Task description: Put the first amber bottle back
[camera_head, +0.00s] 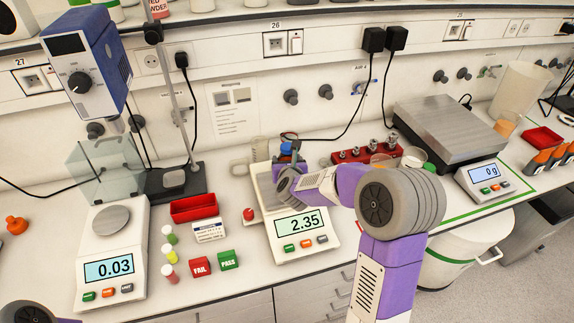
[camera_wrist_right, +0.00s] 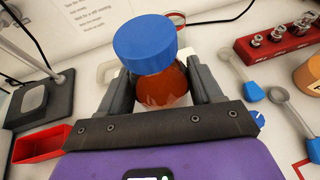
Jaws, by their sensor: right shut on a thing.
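An amber bottle with a blue cap (camera_wrist_right: 145,45) stands between the fingers of my right gripper (camera_wrist_right: 150,95) in the wrist view. Its brown body (camera_wrist_right: 165,88) shows below the cap, and the fingers close on both sides of it. In the head view, my right gripper (camera_head: 287,166) is over the back of the middle scale (camera_head: 309,246), which reads 2.35. The blue cap (camera_head: 286,149) just shows there; my gripper hides most of the bottle. I cannot tell whether the bottle touches the scale pan. My left gripper is out of view.
A left scale (camera_head: 113,222) reads 0.03. A red tray (camera_head: 193,208), FAIL block (camera_head: 201,268) and PASS block (camera_head: 228,260) lie between the scales. A red weight rack (camera_head: 365,154) and a large scale (camera_head: 450,130) reading 0 g are to the right.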

